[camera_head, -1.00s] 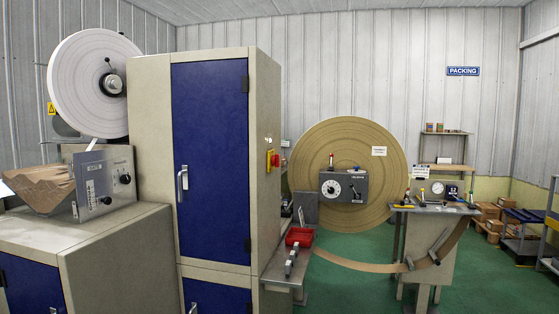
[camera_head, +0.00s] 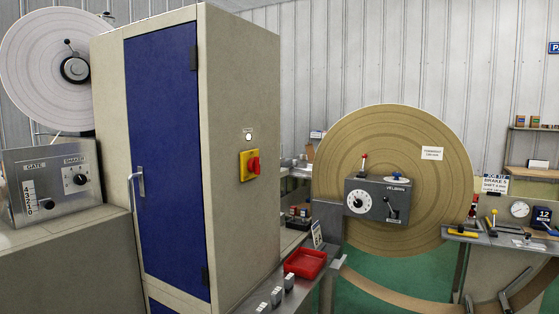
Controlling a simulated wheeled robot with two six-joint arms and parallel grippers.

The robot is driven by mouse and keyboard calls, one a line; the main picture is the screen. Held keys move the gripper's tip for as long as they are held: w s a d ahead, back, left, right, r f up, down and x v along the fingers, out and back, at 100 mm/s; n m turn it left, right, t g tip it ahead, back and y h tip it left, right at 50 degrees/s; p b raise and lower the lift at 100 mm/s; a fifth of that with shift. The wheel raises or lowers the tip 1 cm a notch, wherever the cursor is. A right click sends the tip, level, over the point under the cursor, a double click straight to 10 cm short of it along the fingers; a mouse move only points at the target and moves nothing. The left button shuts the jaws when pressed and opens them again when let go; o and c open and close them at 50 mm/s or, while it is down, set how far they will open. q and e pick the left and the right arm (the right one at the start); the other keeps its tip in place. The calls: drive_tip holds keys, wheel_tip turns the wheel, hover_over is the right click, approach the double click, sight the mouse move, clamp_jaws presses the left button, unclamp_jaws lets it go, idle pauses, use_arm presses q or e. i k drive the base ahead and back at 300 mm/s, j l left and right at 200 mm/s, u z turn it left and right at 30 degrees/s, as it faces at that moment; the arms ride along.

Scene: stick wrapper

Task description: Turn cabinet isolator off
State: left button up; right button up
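The cabinet (camera_head: 240,110) is tall and beige with a blue front door (camera_head: 165,160). The isolator (camera_head: 252,164) is a red rotary handle on a yellow plate on the cabinet's right side wall. The red handle appears roughly upright; its exact setting is too small to read. A small white round lamp (camera_head: 248,136) sits above it under a label. Neither of my grippers shows in the head view.
A narrow bench with a red tray (camera_head: 305,263) runs along the cabinet's right side. A large brown reel (camera_head: 390,180) with a grey control box (camera_head: 378,199) stands beyond it. A gate and shaker panel (camera_head: 55,185) is at left. Green floor shows at right.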

sight(254, 163)
drive_tip(key=i+l+u, duration=0.1)
drive_tip(key=l, duration=0.25)
drive_tip(key=i+l, duration=0.25)
drive_tip(key=l, duration=0.15)
drive_tip(key=i+l+u, duration=0.15)
drive_tip(key=l, duration=0.25)
drive_tip(key=i+l, duration=0.15)
drive_tip(key=l, duration=0.25)
drive_tip(key=i+l+u, duration=0.15)
drive_tip(key=l, duration=0.25)
drive_tip(key=i+l, duration=0.1)
drive_tip(key=l, duration=0.3)
drive_tip(key=i+u, duration=0.05)
